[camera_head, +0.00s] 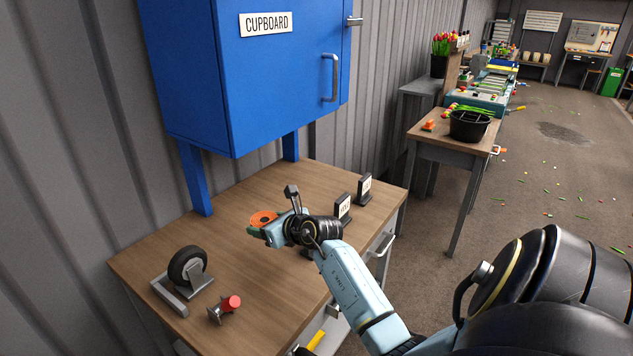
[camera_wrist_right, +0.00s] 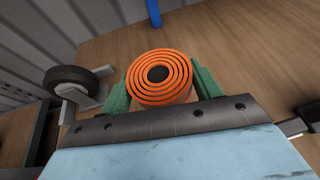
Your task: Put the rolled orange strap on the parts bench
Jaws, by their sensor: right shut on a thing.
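The rolled orange strap (camera_head: 262,217) is a flat spiral coil with a dark centre. It also shows at the top middle of the right wrist view (camera_wrist_right: 160,78). My right gripper (camera_head: 267,225) is shut on it, with a green finger on each side of the coil in the wrist view (camera_wrist_right: 160,88). The strap is over the wooden bench top (camera_head: 240,270) below the cupboard. I cannot tell whether it touches the wood. No readable sign names this bench as the parts bench. My left gripper is out of view.
A blue cupboard (camera_head: 240,80) hangs above the bench's back. A caster wheel (camera_head: 187,266) and a red-tipped part (camera_head: 231,302) stand at the front left. Two small label stands (camera_head: 343,208) are right of my gripper. Another table with a black tub (camera_head: 469,125) stands farther right.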

